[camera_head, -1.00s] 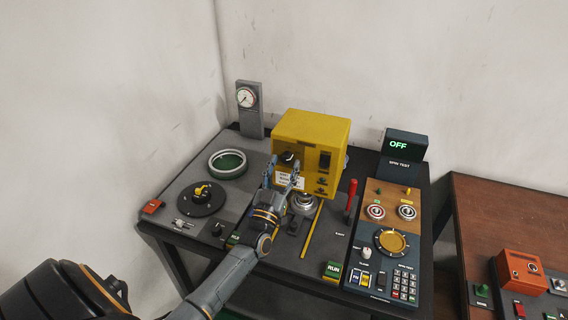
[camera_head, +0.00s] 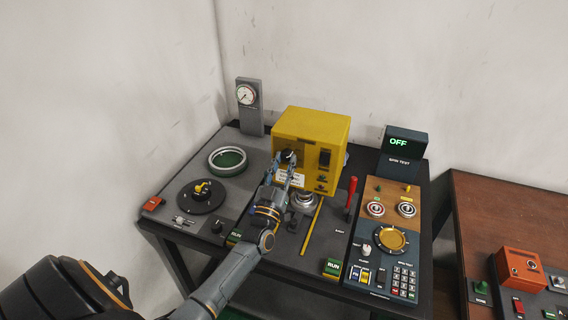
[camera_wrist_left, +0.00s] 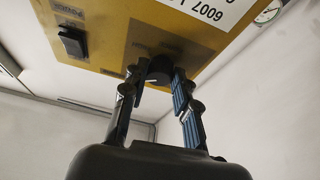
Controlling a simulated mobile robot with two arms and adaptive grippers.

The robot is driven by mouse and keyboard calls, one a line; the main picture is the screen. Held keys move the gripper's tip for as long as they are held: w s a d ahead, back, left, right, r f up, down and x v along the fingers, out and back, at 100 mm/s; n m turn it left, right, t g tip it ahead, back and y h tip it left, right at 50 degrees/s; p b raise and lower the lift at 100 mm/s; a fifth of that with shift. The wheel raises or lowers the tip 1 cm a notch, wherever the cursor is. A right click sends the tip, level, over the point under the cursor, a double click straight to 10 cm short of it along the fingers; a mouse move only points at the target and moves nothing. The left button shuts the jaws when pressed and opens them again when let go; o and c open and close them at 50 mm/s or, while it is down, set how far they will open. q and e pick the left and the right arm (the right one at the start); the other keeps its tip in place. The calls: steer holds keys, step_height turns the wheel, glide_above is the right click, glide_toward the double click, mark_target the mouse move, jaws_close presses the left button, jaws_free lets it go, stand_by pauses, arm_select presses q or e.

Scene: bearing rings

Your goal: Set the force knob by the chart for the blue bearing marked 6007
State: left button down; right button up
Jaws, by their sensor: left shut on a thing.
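The force knob (camera_head: 288,156) is a dark round knob on the front of the yellow press box (camera_head: 312,127). My left gripper (camera_head: 282,163) is at the knob, its fingers on either side of it. In the left wrist view the black knob (camera_wrist_left: 160,70) sits between the fingertips of my left gripper (camera_wrist_left: 158,78), which is shut on it. The white chart (camera_head: 290,179) is on the box below the knob; in the wrist view the chart (camera_wrist_left: 213,10) shows "6007", partly cut off. No blue bearing can be made out. My right gripper is not in view.
A bearing seat (camera_head: 305,200) lies under the yellow box, beside a red lever (camera_head: 351,192). A dial gauge (camera_head: 247,97) stands at the back left. A spin test panel (camera_head: 385,240) with a display reading OFF is at the right.

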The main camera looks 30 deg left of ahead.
arm_select(q)
steer(key=n+y, duration=0.1)
steer(key=n, duration=0.2)
steer(key=shift+d+g+y, duration=0.15)
steer(key=shift+g+y, duration=0.15)
steer(key=shift+y, duration=0.1)
steer(key=n, duration=0.2)
steer(key=n+g+y+p, duration=0.1)
steer(key=n, duration=0.1)
steer(key=shift+d+r+y, duration=0.1)
steer(key=shift+r+y, duration=0.05)
steer(key=shift+y, duration=0.15)
steer(key=n+g, duration=0.1)
steer(key=n, duration=0.1)
steer(key=n+g+y+p, duration=0.1)
steer(key=n, duration=0.2)
steer(key=shift+w+d+r+n+y+p, duration=0.1)
steer(key=shift+d+r+n+y+p, duration=0.05)
steer(key=shift+n+y+p, duration=0.15)
steer(key=shift+n+g+p, duration=0.5)
steer(key=shift+n+p, duration=0.05)
steer(key=shift+n, duration=0.75)
steer(key=c, duration=1)
jaws_free()
